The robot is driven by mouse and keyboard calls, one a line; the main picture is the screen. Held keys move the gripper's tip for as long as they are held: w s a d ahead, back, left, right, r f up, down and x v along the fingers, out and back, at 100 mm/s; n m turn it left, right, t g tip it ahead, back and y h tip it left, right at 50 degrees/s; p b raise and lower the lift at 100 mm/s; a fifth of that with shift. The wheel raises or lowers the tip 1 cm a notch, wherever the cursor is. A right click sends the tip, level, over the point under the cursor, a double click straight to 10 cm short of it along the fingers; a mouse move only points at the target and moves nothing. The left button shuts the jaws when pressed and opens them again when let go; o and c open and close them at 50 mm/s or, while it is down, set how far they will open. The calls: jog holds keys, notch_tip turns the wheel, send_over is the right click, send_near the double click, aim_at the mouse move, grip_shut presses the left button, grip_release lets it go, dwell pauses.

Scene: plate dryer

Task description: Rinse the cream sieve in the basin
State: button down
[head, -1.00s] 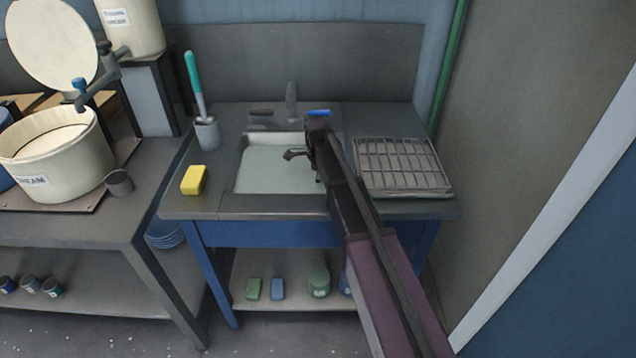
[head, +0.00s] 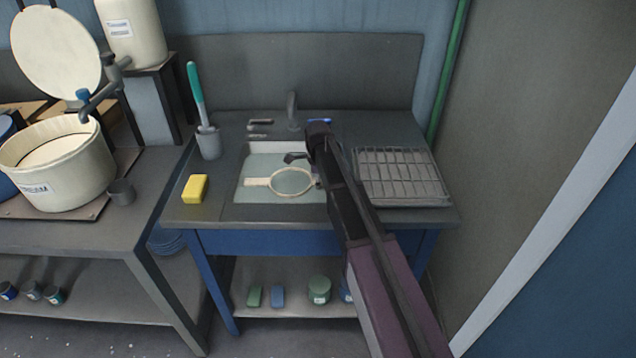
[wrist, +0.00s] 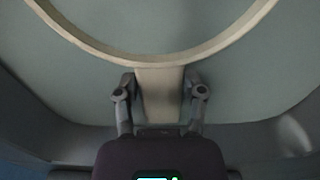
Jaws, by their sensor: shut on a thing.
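The cream sieve (head: 292,194) lies roughly flat within the basin's outline, its round rim to the right and a cream strip pointing left. In the wrist view, my gripper (wrist: 160,96) is shut on a cream tab or handle (wrist: 158,100) joined to the curved rim (wrist: 150,62). In the head view my arm covers the basin's right side, and the fingers are mostly hidden. The basin (head: 240,184) has a grey-green inside that looks like water. I cannot tell whether the sieve is under the surface or above it.
A tap (head: 292,108) stands behind the basin. A wire rack (head: 403,177) is to its right. A yellow sponge (head: 195,188) and a brush in a cup (head: 208,142) are to its left. A cream tub (head: 75,180) stands on the left table.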

notch_tip(320, 180, up, 14)
jog(key=p, duration=1.3)
jog(key=shift+f, duration=0.2)
